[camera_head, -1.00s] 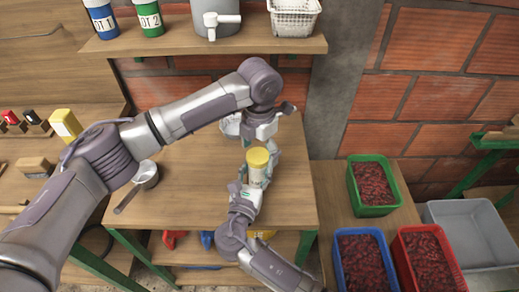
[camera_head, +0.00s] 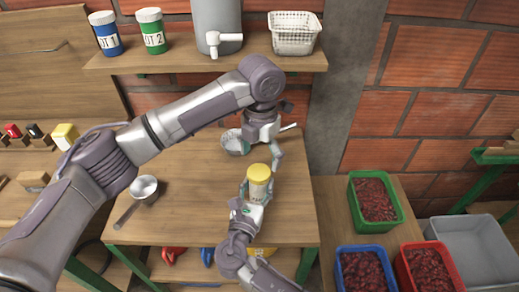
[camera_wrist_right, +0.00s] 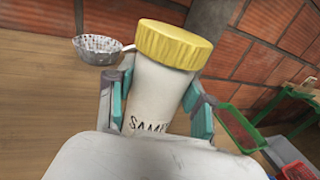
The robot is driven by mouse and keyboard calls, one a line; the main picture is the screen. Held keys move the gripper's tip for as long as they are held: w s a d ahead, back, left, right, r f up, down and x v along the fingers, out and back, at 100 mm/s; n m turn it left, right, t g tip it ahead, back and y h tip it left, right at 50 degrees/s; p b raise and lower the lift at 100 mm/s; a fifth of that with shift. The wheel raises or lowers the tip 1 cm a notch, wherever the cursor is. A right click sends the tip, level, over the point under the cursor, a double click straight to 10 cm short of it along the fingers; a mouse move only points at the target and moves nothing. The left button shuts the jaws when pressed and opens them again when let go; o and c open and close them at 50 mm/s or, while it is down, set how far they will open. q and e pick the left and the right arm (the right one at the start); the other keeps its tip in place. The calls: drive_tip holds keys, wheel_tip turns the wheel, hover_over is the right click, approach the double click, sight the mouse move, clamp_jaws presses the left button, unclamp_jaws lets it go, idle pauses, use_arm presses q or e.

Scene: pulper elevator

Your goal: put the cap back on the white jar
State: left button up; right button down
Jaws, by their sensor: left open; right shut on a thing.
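The white jar (camera_wrist_right: 160,92) stands upright, with lettering on its side. Its yellow cap (camera_wrist_right: 172,43) sits on the jar's mouth in the right wrist view; I cannot tell whether it is screwed tight. In the head view the yellow cap (camera_head: 258,173) hides the mouth, and the jar (camera_head: 257,192) shows below it. My right gripper (camera_head: 256,198) is shut on the jar's body from the near side. My left gripper (camera_head: 275,158) is open, just behind and above the cap, apart from it. The right wrist view does not show it.
A strainer (camera_head: 233,142) lies on the table (camera_head: 180,215) behind the left gripper, and a small pan (camera_head: 143,187) lies to the left. A shelf (camera_head: 190,61) with pots and a basket hangs above. Bins of red cherries (camera_head: 372,199) stand at the right.

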use_arm(q)
drive_tip(key=n, duration=0.6)
drive_tip(key=shift+r, duration=0.25)
drive_tip(key=n, duration=0.4)
drive_tip(key=shift+r, duration=0.15)
drive_tip(key=n, duration=0.4)
drive_tip(key=shift+r+n, duration=0.2)
drive_tip(key=shift+n, duration=0.2)
drive_tip(key=n, duration=0.6)
drive_tip(key=shift+s+a+r, duration=0.1)
drive_tip(key=shift+r, duration=0.1)
drive_tip(key=n, duration=0.4)
drive_tip(key=shift+r+n, duration=0.15)
drive_tip(key=shift+n, duration=0.25)
drive_tip(key=n, duration=0.6)
drive_tip(key=shift+r+n, duration=0.25)
drive_tip(key=shift+n, duration=0.05)
drive_tip(key=n, duration=0.6)
drive_tip(key=shift+s+a+r, duration=0.1)
drive_tip(key=shift+r, duration=0.1)
drive_tip(key=n, duration=0.5)
drive_tip(key=shift+r, duration=0.2)
